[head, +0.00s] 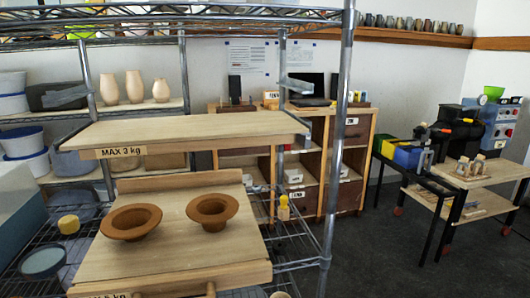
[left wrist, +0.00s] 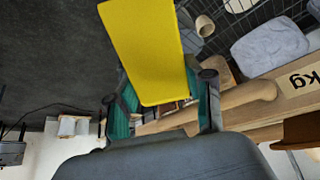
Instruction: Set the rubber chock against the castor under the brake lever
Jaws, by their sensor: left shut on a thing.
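In the left wrist view my left gripper (left wrist: 160,88) is shut on a flat yellow block (left wrist: 148,45), which I take to be the rubber chock. The block sticks out beyond the dark fingers with teal pads and hides what lies behind it. Small red castors (head: 398,211) show under the cart at the right in the head view. I cannot make out a brake lever, and the foot of the near rack is out of view. My right gripper is in neither view.
A chrome wire rack stands close in front, its post (head: 337,140) right of centre. Its wooden shelf (head: 190,128) is bare; the lower board (head: 160,262) holds two brown bowls (head: 131,221). A wooden cabinet (head: 300,165) stands behind. Dark floor (head: 385,255) is open at the right.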

